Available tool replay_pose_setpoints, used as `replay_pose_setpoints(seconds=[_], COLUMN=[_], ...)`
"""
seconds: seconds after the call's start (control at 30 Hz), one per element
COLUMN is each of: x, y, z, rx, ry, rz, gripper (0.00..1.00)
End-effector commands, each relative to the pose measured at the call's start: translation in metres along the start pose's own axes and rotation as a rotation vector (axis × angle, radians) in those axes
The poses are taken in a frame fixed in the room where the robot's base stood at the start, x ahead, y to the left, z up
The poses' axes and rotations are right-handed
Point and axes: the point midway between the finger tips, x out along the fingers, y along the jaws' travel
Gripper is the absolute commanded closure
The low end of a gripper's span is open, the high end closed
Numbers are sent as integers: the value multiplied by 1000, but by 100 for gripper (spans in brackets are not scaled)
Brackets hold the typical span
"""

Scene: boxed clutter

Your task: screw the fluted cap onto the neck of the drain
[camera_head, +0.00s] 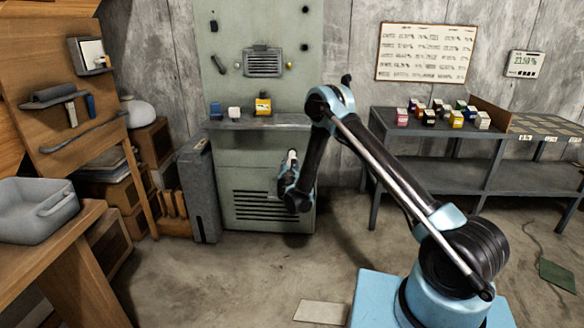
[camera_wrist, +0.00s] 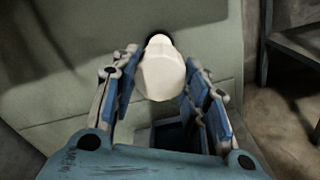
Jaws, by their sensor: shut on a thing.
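The off-white fluted cap (camera_wrist: 162,74) is between the blue pads of my gripper (camera_wrist: 162,80) in the wrist view. My gripper is shut on it. In the head view my gripper (camera_head: 290,174) is low in front of the green cabinet, with the pale cap (camera_head: 292,156) at its upper end. A dark round shape (camera_wrist: 159,39) shows just past the cap's far end, against the green panel. It may be the drain's neck, but most of it is hidden by the cap. I cannot tell whether the cap touches it.
The green cabinet (camera_head: 235,170) has a slotted vent and a ledge (camera_head: 290,121) with small items. A grey case (camera_head: 199,190) stands at its left. A metal bench (camera_head: 400,124) with several small boxes is at right. A workbench with a grey tub (camera_head: 35,225) is at left.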

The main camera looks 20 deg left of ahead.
Motion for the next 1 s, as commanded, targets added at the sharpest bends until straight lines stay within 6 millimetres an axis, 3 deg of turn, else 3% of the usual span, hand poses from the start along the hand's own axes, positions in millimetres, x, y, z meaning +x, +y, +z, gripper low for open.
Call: replay_pose_setpoints(seconds=[0.53, 1.0], x=[42, 49], y=[-1, -3], z=[1, 2], rx=[0, 0], ry=[-1, -1], rz=[-1, -2], gripper=[100, 100])
